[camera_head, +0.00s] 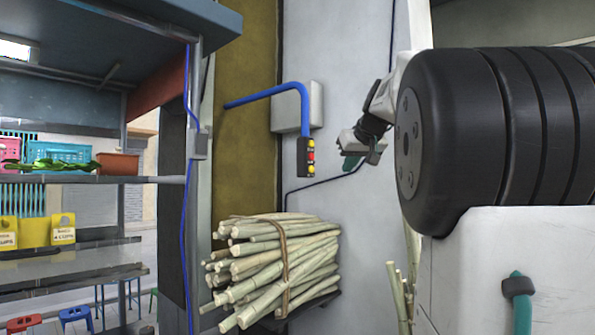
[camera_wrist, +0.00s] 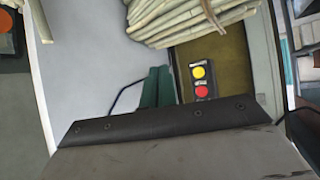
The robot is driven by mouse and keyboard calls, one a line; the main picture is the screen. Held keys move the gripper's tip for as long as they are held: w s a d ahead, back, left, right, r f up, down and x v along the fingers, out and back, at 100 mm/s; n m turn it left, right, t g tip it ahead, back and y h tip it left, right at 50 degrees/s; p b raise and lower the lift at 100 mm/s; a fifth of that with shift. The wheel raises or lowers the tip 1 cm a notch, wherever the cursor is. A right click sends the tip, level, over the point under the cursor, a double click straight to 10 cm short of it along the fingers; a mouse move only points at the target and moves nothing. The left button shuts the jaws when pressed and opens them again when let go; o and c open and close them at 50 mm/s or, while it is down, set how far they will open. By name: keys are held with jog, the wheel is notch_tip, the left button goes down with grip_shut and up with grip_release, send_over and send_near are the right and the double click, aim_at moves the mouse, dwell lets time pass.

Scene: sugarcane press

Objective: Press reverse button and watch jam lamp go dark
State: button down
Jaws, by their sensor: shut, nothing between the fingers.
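A tied bundle of cane (camera_head: 275,262) lies below the button box. The blue pipe (camera_head: 270,93) runs in front of a grey wall box (camera_head: 316,105). A large black ribbed drum (camera_head: 500,130) fills the right side. A stall shelf (camera_head: 90,179) stands left.

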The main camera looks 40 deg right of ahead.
jog(key=shift+w, duration=0.1)
jog(key=w, duration=0.8)
jog(key=shift+w+a, duration=0.35)
jog(key=shift+a, duration=0.05)
dwell(1.9)
jog(key=shift+w, duration=0.4)
jog(key=shift+w, duration=0.45)
dwell(0.5)
jog(key=shift+s, duration=0.9)
jog(key=shift+s+d, duration=0.15)
jog(key=shift+s, duration=2.35)
